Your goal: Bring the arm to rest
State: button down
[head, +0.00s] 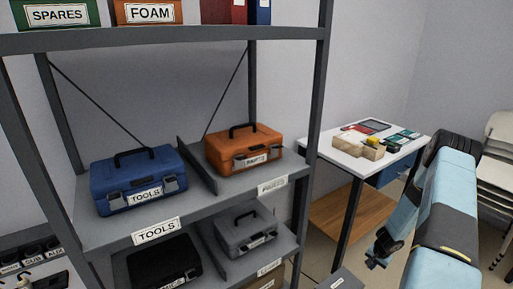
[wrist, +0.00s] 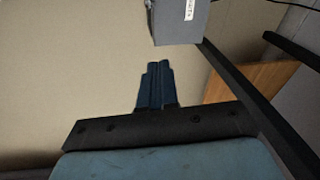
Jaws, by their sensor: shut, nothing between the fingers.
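My light-blue arm (head: 440,215) hangs at the right of the head view, in front of the white table. My gripper (head: 374,262) is at its lower left end, low beside the table's legs. In the wrist view my gripper (wrist: 158,66) shows two dark blue fingers together, with nothing between them. Nothing visibly touches the fingers.
A grey shelf rack (head: 320,110) holds a blue toolbox (head: 135,182) and an orange case (head: 243,150). A white table (head: 345,150) with small items and a wooden lower shelf (head: 338,212) stands close. A labelled grey box (wrist: 180,22) is ahead. Chairs (head: 497,175) stand far right.

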jog(key=w+a+r+n+t, duration=0.1)
jog(key=w+r, duration=0.2)
jog(key=r, duration=0.4)
jog(key=w+a+r+n, duration=0.1)
jog(key=w+r, duration=0.2)
jog(key=r, duration=0.4)
jog(key=s+a+r+n, duration=0.1)
jog(key=a+r, duration=0.4)
jog(key=r, duration=0.6)
jog(key=a+r+n+t, duration=0.1)
jog(key=a+r, duration=0.3)
jog(key=r, duration=0.7)
jog(key=s+a+r+n, duration=0.15)
jog(key=a+r, duration=0.35)
jog(key=r, duration=0.5)
jog(key=s+a+r+n, duration=0.1)
jog(key=s+a+r, duration=0.4)
jog(key=s+r, duration=0.3)
jog(key=s+a+r+n, duration=0.2)
jog(key=s+a+r, duration=0.3)
jog(key=r, duration=0.4)
jog(key=s+a+r, duration=0.1)
jog(key=s+r, duration=0.1)
jog(key=s, duration=0.8)
jog(key=s+a+r+t, duration=0.1)
jog(key=s+r, duration=0.2)
jog(key=s, duration=0.7)
jog(key=shift+s+a+r+n+t, duration=0.2)
jog(key=shift+r+n+t, duration=0.1)
jog(key=shift+n, duration=0.15)
